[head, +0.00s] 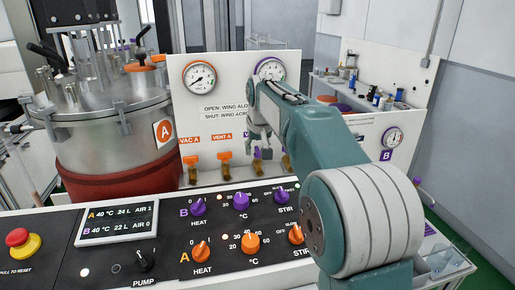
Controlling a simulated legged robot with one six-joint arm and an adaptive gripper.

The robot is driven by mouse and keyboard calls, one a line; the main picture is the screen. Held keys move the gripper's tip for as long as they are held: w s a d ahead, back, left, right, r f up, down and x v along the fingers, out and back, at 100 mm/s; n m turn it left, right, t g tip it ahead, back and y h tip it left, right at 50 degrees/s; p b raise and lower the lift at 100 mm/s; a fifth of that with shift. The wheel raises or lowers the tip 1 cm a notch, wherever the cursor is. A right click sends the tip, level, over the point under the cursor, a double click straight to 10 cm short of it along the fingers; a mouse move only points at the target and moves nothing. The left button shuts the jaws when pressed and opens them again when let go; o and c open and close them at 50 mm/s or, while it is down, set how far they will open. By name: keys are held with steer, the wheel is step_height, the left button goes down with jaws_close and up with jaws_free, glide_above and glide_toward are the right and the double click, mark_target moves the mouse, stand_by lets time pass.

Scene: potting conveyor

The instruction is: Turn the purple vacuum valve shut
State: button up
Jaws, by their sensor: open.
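A white panel (235,115) behind the control console carries a row of wing valves. A small purple valve handle (257,153) shows just below my gripper, above a brass body. A purple label starting with "V" is mostly hidden above it. My gripper (264,150) is open and points down in front of the panel, at or very near this purple handle. I cannot tell whether the fingers touch it. The gripper and my arm hide part of the handle and the panel's right side, so its wing angle is unclear.
Orange valves VAC A (190,161) and VENT A (225,157) stand to the left. Gauges (200,78) sit above. The console's purple and orange knobs (241,201) lie in front. A steel vessel (105,130) marked A stands left. A cluttered bench (375,98) is behind right.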

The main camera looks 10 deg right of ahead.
steer(key=shift+a, duration=0.15)
steer(key=c, duration=0.4)
jaws_close()
steer(key=shift+d, duration=0.35)
